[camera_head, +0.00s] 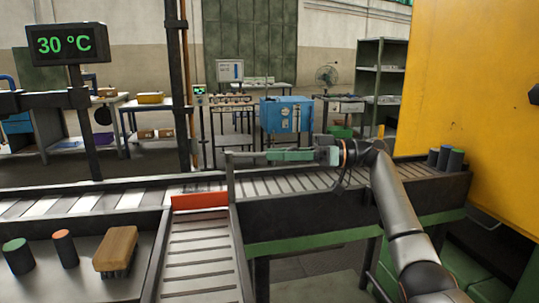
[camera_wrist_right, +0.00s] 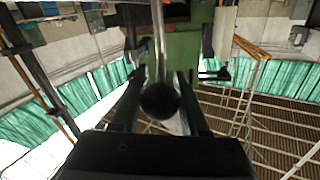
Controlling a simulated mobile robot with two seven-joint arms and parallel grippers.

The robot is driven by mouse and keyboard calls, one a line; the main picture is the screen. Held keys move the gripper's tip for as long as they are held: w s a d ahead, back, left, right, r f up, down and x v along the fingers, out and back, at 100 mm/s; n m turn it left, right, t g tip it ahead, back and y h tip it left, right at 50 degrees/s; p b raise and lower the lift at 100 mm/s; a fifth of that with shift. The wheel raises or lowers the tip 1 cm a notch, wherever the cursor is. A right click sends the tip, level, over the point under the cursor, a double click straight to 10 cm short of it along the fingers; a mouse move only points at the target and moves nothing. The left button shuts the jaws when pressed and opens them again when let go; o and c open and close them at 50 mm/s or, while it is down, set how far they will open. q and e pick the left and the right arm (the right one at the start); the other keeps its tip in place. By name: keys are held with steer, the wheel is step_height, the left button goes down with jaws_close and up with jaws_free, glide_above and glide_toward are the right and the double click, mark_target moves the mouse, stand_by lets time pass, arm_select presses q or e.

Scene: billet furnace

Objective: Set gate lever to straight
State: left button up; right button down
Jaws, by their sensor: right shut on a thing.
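My right gripper (camera_head: 270,156) reaches in from the right, above the roller conveyor, pointing left. In the right wrist view, its two fingers (camera_wrist_right: 160,90) are on either side of a round black knob (camera_wrist_right: 160,101) on a thin metal rod (camera_wrist_right: 158,45), which looks like the gate lever; the gripper is shut on it. In the head view the knob is hidden by the gripper, and a thin rod (camera_head: 240,154) shows just left of the fingers. A red-orange gate bar (camera_head: 200,200) lies across the mouth of the side roller branch. My left gripper is out of view.
The main roller conveyor (camera_head: 75,204) runs left to right, and the side branch (camera_head: 200,260) comes toward me.

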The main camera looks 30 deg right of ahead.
stand_by(0.3)
steer(key=shift+w, duration=0.1)
steer(key=shift+c, duration=2.2)
jaws_free()
steer(key=shift+r, duration=0.35)
step_height(320, 180, up, 3)
steer(key=s+a+r+b, duration=0.1)
steer(key=s+a+r, duration=0.5)
steer(key=s+r, duration=0.3)
steer(key=s, duration=0.3)
steer(key=shift+s+a+r, duration=0.15)
steer(key=shift+s+a, duration=0.05)
